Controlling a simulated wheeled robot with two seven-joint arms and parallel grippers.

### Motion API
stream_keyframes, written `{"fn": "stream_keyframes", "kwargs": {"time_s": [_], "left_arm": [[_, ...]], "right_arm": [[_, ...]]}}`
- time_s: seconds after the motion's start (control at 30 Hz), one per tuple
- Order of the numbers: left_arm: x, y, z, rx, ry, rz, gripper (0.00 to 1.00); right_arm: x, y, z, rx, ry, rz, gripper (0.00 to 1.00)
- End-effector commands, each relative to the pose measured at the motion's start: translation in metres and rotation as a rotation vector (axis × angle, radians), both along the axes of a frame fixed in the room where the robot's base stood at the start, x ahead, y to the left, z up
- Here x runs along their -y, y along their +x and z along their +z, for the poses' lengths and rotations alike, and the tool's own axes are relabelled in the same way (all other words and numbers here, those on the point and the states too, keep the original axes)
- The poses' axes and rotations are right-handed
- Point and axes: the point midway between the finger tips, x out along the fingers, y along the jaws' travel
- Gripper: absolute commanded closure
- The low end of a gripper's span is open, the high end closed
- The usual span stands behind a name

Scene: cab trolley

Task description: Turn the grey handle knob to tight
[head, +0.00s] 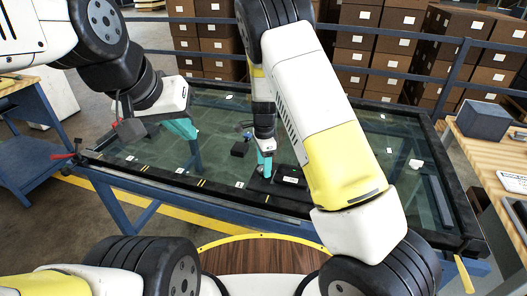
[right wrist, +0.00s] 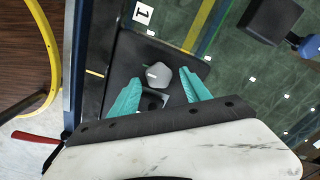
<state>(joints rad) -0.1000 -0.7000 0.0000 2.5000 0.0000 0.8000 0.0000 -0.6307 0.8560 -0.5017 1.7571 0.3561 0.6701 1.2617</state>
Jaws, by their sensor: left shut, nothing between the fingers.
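The grey handle knob (right wrist: 158,75) shows in the right wrist view, standing on a black plate (right wrist: 122,62). The plate also shows in the head view (head: 292,192), at the table's near edge. My right gripper (right wrist: 160,78) is open, with its teal fingers on either side of the knob. Gaps show between the knob and both fingers; I cannot tell how deep it sits between them. In the head view my right gripper (head: 265,165) points down at the plate and largely hides the knob. My left gripper (head: 181,128) is shut and empty above the table's left part.
A dark box with a blue part (head: 240,149) stands just left of my right gripper. A red lever (head: 62,156) sticks out at the table's left corner. Stacked brown boxes (head: 355,50) stand behind a blue rail. A wooden bench (head: 480,160) is at right.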

Motion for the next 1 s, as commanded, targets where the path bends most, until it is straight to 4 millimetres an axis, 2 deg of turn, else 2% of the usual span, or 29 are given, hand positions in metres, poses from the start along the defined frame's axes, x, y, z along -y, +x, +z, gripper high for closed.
{"fn": "stream_keyframes", "kwargs": {"time_s": [0.23,0.5,0.7,1.0], "left_arm": [[0.000,0.000,0.000,0.000,0.000,0.000,1.00],[0.000,0.000,0.000,0.000,0.000,0.000,1.00],[0.000,0.000,0.000,0.000,0.000,0.000,1.00],[0.000,0.000,0.000,0.000,0.000,0.000,1.00]], "right_arm": [[0.000,0.000,0.007,0.001,0.000,0.002,0.44],[-0.001,0.000,0.052,0.003,0.001,0.002,0.44],[0.000,0.001,0.075,0.002,0.001,0.001,0.44],[0.000,0.000,0.078,-0.001,0.000,0.000,0.44]]}}
